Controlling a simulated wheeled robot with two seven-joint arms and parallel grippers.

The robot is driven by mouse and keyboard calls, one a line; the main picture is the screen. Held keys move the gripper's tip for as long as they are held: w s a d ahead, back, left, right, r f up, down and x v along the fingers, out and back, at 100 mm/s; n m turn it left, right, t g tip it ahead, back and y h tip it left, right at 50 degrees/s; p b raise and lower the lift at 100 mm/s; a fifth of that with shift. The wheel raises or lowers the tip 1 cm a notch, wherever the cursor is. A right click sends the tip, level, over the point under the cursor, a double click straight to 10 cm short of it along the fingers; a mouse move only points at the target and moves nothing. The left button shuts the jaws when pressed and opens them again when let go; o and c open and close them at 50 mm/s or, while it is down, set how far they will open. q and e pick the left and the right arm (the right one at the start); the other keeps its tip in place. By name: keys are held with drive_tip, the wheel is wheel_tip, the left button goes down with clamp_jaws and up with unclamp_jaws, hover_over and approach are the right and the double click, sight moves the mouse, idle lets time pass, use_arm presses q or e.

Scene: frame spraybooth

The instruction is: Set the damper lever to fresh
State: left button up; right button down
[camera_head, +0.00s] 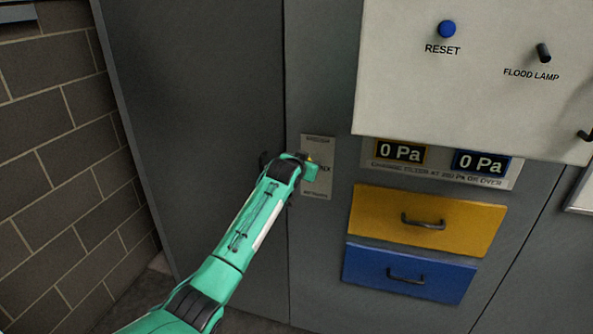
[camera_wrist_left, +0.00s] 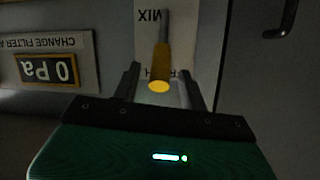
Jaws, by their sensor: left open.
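The damper lever (camera_wrist_left: 161,62) has a grey shaft and a yellow grip. In the left wrist view it sticks out towards the camera, its grip between my open fingers with gaps on both sides. Its label plate (camera_head: 317,142) is on the grey cabinet front. The wrist view shows the plate (camera_wrist_left: 148,40) upside down, with MIX readable and another word, seemingly FRESH, partly hidden by the grip. I cannot tell the lever's exact setting. My left gripper (camera_wrist_left: 159,78) is at the lever; in the head view my wrist (camera_head: 290,170) hides most of it.
Pressure displays (camera_head: 400,152) are right of the plate, above a yellow drawer (camera_head: 390,215) and a blue drawer (camera_head: 385,272) with protruding handles. A pale panel (camera_head: 400,90) with a reset button (camera_head: 447,29) and lamp switch (camera_head: 543,53) is above. A brick wall (camera_head: 60,150) stands left.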

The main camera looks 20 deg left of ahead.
use_arm(q)
drive_tip(key=b+v, duration=0.3)
drive_tip(key=v, duration=0.7)
drive_tip(key=shift+s, duration=0.3)
drive_tip(key=shift+r, duration=0.1)
